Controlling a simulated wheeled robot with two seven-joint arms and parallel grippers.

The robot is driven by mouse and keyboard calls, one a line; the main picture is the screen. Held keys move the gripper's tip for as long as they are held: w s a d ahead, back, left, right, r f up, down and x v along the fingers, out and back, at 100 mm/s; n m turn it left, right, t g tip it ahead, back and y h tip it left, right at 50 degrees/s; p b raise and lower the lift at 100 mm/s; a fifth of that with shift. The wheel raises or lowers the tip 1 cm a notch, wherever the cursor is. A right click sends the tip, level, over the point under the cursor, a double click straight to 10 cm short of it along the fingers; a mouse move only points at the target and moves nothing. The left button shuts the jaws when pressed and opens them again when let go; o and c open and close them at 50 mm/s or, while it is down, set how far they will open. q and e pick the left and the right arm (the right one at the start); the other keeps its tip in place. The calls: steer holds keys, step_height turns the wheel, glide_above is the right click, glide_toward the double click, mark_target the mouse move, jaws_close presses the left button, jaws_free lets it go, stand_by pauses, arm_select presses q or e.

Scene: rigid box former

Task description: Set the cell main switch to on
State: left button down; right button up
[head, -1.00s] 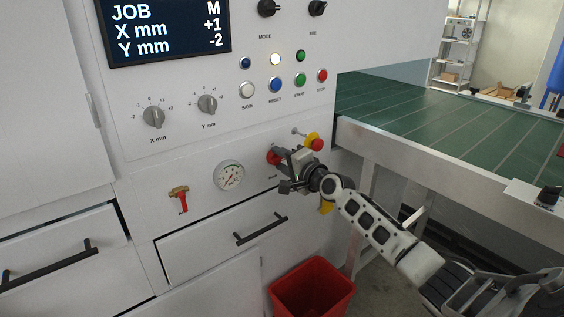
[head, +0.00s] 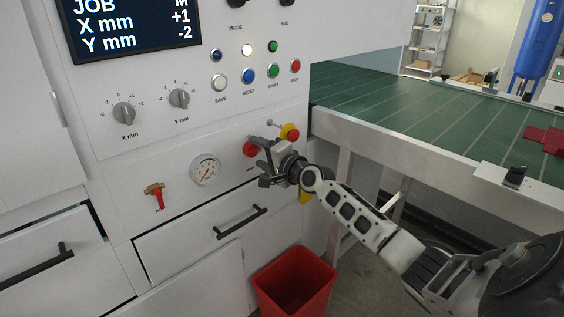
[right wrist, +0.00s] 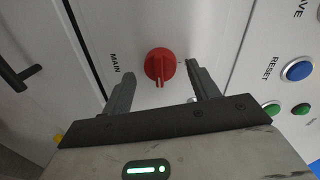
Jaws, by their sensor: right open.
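The main switch (head: 250,149) is a red rotary knob on the white machine front, right of the pressure gauge. In the right wrist view the knob (right wrist: 158,62) shows its raised grip bar pointing down toward my palm, beside the label MAIN. My right gripper (head: 266,161) is at the switch, partly covering it in the head view. In the right wrist view its open fingers (right wrist: 160,76) stand on either side of the knob, with a visible gap on both sides. Whether the fingertips reach the knob's depth is unclear. My left gripper is out of view.
A red and yellow emergency stop (head: 290,132) sits just right of the switch. A gauge (head: 205,170) and a red-handled valve (head: 156,195) are to the left. Push buttons (head: 248,75) are above, a drawer handle (head: 241,222) and red bin (head: 293,282) below. A green conveyor table (head: 400,115) stands right.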

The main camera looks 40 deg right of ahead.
arm_select(q)
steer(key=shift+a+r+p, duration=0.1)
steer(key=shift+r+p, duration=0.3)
steer(key=shift+p, duration=0.4)
arm_select(e)
steer(key=s+d+r, duration=0.1)
steer(key=s, duration=1.3)
steer(key=shift+s+r, duration=0.15)
steer(key=shift+s, duration=0.25)
steer(key=shift+d, duration=0.1)
steer(key=s+a+f+n+g+y+p, duration=0.1)
steer(key=s+a+f+n+g, duration=0.15)
steer(key=a+f, duration=0.3)
steer(key=s+a+f+n+g+y, duration=0.1)
steer(key=s+a+f+n, duration=0.3)
steer(key=a+f, duration=0.15)
arm_select(q)
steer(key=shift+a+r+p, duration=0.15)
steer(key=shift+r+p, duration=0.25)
steer(key=shift+p, duration=0.25)
arm_select(e)
steer(key=s+a+f+n+g, duration=0.1)
steer(key=s+a+f+n, duration=0.1)
steer(key=s+a+n, duration=0.3)
steer(key=s+a+f+n+g, duration=0.1)
steer(key=s+a+n, duration=0.4)
steer(key=a, duration=0.6)
steer(key=shift+s+a+f+n+g, duration=0.35)
steer(key=shift+s+f, duration=0.35)
steer(key=shift+f, duration=0.2)
